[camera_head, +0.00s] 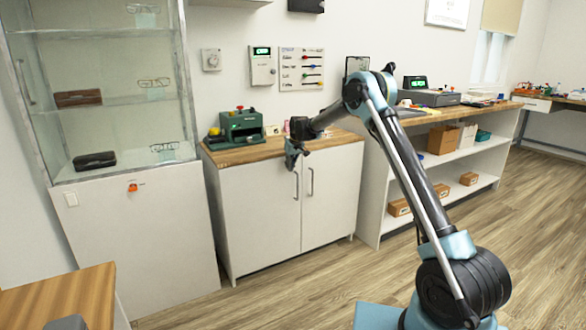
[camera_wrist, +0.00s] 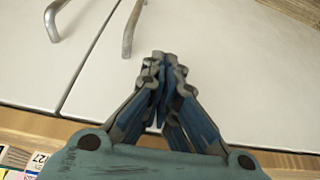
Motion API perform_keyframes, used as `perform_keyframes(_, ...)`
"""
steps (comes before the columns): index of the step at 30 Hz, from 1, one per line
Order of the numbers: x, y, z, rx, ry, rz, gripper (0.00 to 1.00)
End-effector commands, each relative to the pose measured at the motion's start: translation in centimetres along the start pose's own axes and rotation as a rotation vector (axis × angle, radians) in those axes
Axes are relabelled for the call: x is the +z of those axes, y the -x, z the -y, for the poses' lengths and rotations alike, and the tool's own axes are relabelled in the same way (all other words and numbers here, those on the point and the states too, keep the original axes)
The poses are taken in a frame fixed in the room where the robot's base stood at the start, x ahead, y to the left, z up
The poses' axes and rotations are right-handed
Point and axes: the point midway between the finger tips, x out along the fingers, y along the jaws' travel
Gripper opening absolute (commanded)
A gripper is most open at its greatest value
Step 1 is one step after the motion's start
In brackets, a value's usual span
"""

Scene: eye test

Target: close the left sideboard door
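The sideboard is a white cabinet with a wooden top (camera_head: 240,154) and two doors. Its left door (camera_head: 258,215) has an upright metal handle (camera_head: 297,186) near the middle seam. The right door (camera_head: 335,195) has its own handle beside it. Both doors look flush with the front; I cannot tell whether a small gap stays at the left one. The wrist view is upside down, so the left door (camera_wrist: 240,85) shows on the right there, with its handle (camera_wrist: 132,28) near the fingers. My gripper (camera_wrist: 160,60) is shut and empty, in front of the sideboard's upper edge (camera_head: 291,160).
A green machine (camera_head: 240,128) stands on the sideboard. A glass display case (camera_head: 110,90) with a white base stands to the left. A shelf unit with boxes (camera_head: 443,139) stands to the right. The wooden floor (camera_head: 290,290) in front is clear.

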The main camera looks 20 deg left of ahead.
Motion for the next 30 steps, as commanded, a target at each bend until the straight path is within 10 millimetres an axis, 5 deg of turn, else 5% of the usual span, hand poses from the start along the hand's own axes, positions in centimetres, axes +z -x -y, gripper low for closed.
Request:
perform_keyframes(13, -0.7, -0.1, 0.2, 0.003, 0.002, -0.015, 0.00)
perform_keyframes(20, 1.3, 0.7, -0.2, 0.002, 0.001, -0.008, 0.00)
perform_keyframes(24, 3.2, 1.9, -0.5, 0.001, 0.000, -0.001, 0.00)
perform_keyframes(30, 3.2, 5.7, -0.5, 0.000, 0.000, 0.000, 0.00)
